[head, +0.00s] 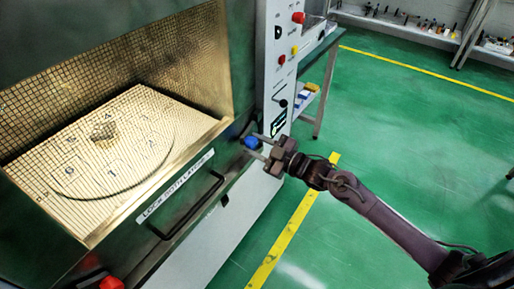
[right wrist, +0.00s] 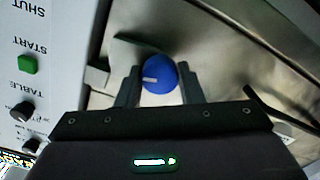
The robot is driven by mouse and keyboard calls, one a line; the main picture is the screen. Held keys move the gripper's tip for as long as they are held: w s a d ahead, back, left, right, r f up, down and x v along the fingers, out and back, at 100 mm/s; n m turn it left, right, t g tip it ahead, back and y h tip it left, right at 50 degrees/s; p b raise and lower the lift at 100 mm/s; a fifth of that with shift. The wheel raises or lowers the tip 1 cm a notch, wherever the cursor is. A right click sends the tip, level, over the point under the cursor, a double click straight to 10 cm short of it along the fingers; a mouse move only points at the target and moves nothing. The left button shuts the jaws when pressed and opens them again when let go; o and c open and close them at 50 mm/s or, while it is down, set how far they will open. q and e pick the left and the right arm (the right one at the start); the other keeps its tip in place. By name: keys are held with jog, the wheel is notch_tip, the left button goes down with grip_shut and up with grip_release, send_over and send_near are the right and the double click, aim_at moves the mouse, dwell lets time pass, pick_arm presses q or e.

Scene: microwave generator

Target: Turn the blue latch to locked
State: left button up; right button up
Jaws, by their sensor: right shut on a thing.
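The blue latch (head: 251,142) is a round knob on the front of the machine, at the right of the chamber opening. In the right wrist view the blue latch (right wrist: 159,75) shows a white mark pointing left. My right gripper (head: 258,146) is at the latch, with one finger on each side of it. In the right wrist view the right gripper (right wrist: 160,84) is shut on the knob. My left gripper is not in view.
A black door handle (head: 188,207) lies left of the latch, under a label strip (head: 175,187). The control panel (head: 288,70) with coloured buttons stands right of the latch. A red knob (head: 111,283) is at lower left.

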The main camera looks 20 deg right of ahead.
jog(key=shift+n+b, duration=0.5)
jog(key=shift+n, duration=1.1)
jog(key=o, duration=1)
jog(key=v, duration=0.7)
jog(key=shift+s+d+b, duration=0.25)
jog(key=shift+s+b, duration=0.05)
jog(key=shift+s, duration=0.05)
